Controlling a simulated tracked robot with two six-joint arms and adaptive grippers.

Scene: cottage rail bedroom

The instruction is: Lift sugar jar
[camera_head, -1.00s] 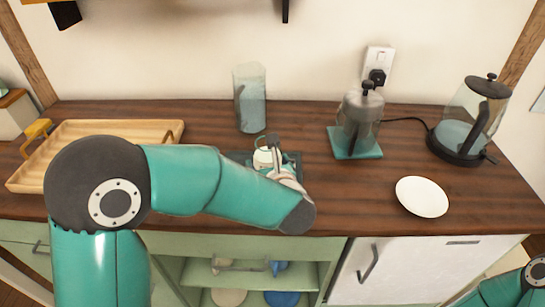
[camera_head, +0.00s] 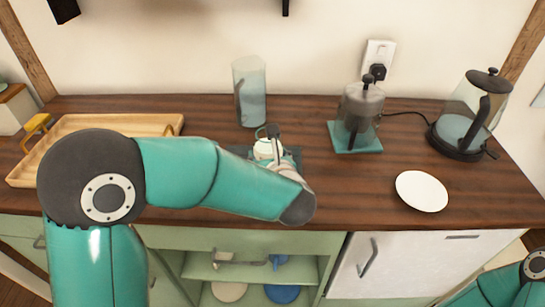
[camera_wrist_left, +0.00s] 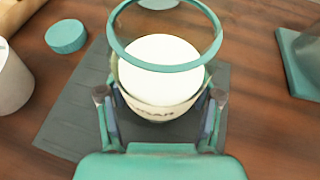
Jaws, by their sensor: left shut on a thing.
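The sugar jar (camera_head: 266,152) is a small cream-white jar on a dark slate mat (camera_head: 236,152) near the counter's middle. In the left wrist view the jar (camera_wrist_left: 158,88) fills the centre, with lettering on its front and a teal ring above its pale top. My left gripper (camera_wrist_left: 160,100) has a finger on each side of the jar and is shut on it. In the head view my left forearm hides part of the jar and mat. I cannot tell whether the jar's base is clear of the mat. Only part of my right arm shows, without its gripper.
A tall glass (camera_head: 250,93) stands behind the jar. A French press (camera_head: 360,115) on a teal coaster (camera_head: 357,148), a kettle (camera_head: 468,125) and a white plate (camera_head: 421,191) are to the right. A wooden tray (camera_head: 100,124) is left. A teal disc (camera_wrist_left: 66,36) lies near the mat.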

